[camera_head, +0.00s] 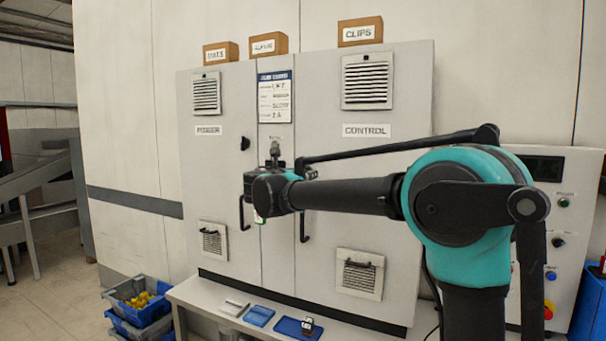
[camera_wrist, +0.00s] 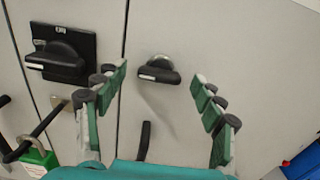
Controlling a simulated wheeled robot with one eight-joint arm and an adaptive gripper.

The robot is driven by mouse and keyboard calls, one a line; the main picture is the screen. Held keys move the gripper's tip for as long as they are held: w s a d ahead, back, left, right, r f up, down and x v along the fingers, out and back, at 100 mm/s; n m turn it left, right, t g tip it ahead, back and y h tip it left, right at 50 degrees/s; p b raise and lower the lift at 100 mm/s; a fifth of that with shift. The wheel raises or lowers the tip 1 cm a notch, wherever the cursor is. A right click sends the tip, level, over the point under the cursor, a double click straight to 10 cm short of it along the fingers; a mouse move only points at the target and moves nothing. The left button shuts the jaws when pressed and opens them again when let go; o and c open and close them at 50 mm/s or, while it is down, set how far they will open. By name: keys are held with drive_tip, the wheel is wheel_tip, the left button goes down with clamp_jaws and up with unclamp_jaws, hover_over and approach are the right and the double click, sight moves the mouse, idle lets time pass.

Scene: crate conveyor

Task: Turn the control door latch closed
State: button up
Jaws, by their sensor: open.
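The control door latch (camera_wrist: 159,70) is a black turn knob on a round silver base in the wrist view. Its bar lies nearly level, with a pale mark at its left end. My gripper (camera_wrist: 160,75) is open, with one green-padded finger on each side of the latch and visible gaps to both. I cannot tell how far the fingertips are from the door. In the head view the grey control door (camera_head: 366,200) looks shut, and my wrist and forearm hide its latch.
A black rotary switch (camera_wrist: 60,62) on a square plate sits left of the latch, with a green padlock (camera_wrist: 38,160) below it. A black door handle (camera_wrist: 144,140) stands below the latch.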

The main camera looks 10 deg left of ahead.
drive_tip(key=shift+w+d, duration=0.25)
drive_tip(key=shift+w, duration=0.35)
drive_tip(key=c, duration=1.2)
drive_tip(key=shift+o, duration=0.2)
